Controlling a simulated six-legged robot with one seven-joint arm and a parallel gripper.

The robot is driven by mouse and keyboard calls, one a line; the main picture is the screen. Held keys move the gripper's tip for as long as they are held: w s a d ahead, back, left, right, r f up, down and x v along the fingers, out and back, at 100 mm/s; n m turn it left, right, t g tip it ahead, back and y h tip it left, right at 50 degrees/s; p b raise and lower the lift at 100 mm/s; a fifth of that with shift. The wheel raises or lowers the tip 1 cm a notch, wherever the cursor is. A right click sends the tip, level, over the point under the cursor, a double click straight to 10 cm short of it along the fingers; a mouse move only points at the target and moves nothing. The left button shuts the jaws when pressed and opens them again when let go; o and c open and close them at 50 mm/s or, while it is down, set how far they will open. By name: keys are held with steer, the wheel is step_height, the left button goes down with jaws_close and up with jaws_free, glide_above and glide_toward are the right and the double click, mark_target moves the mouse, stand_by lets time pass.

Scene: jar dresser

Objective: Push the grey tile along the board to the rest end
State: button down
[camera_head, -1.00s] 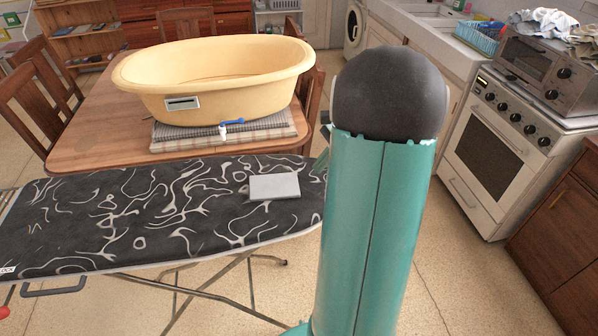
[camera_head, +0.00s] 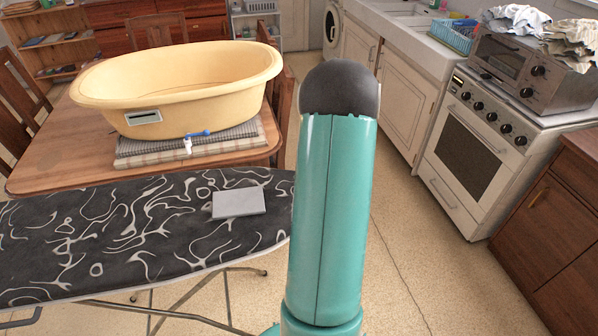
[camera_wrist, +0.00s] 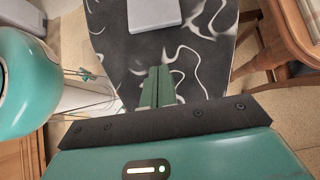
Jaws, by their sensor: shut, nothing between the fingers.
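The grey tile (camera_head: 238,203) lies flat on the black-and-white patterned board (camera_head: 110,240), an ironing board, toward its right end. In the wrist view the tile (camera_wrist: 153,13) is at the top edge, partly cut off. My gripper (camera_wrist: 158,72) has its green fingers together and empty. The fingertips appear below the tile in that view, with patterned cloth showing between them and the tile. My own arm hides the gripper in the head view. The board's left end is out of frame there.
Behind the board a wooden table (camera_head: 50,165) bears a yellow tub (camera_head: 180,90) on folded cloths (camera_head: 190,145). A white stove (camera_head: 470,150) and brown cabinet (camera_head: 555,220) stand at right. Bare floor (camera_head: 420,240) lies between the board and stove.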

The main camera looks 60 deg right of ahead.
mark_target(274, 199)
steer(key=x, duration=0.7)
steer(key=shift+s+a, duration=0.1)
steer(key=shift+a, duration=0.05)
steer(key=shift+w+a, duration=1.1)
steer(key=shift+a, duration=0.15)
steer(key=shift+w+a+r, duration=0.1)
steer(key=shift+w+a, duration=0.05)
steer(key=shift+a, duration=0.05)
steer(key=w+a, duration=1.2)
steer(key=a, duration=0.2)
steer(key=w+a, duration=1.2)
steer(key=a, duration=0.1)
steer(key=w+a, duration=1.2)
steer(key=a, duration=0.2)
steer(key=shift+a, duration=0.35)
steer(key=shift+s, duration=0.1)
steer(key=shift+d, duration=0.15)
